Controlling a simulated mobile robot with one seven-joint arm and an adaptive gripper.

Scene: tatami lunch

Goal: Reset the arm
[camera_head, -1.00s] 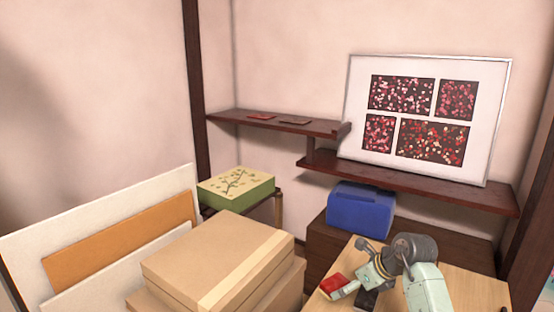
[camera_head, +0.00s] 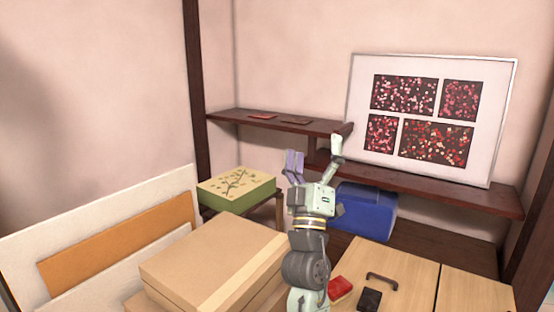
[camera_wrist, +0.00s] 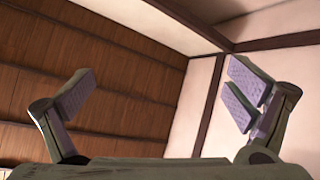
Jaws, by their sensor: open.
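My gripper (camera_head: 315,158) is raised in the middle of the head view, pointing up, with its fingers spread apart and nothing between them. It is in front of the dark wall shelf and left of the blue box in that picture. In the wrist view my gripper (camera_wrist: 165,95) shows both fingers wide apart, with only ceiling and wall beyond them. My arm below it stands near the right side of the cardboard boxes and hides part of them.
Stacked cardboard boxes (camera_head: 208,262) stand at front centre. A green patterned box (camera_head: 236,190), a blue box (camera_head: 366,212) and a dark shelf (camera_head: 430,182) with a framed picture (camera_head: 357,98) are behind. A red object (camera_head: 340,289) and a black one (camera_head: 369,299) lie on the wooden cabinet (camera_head: 410,277).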

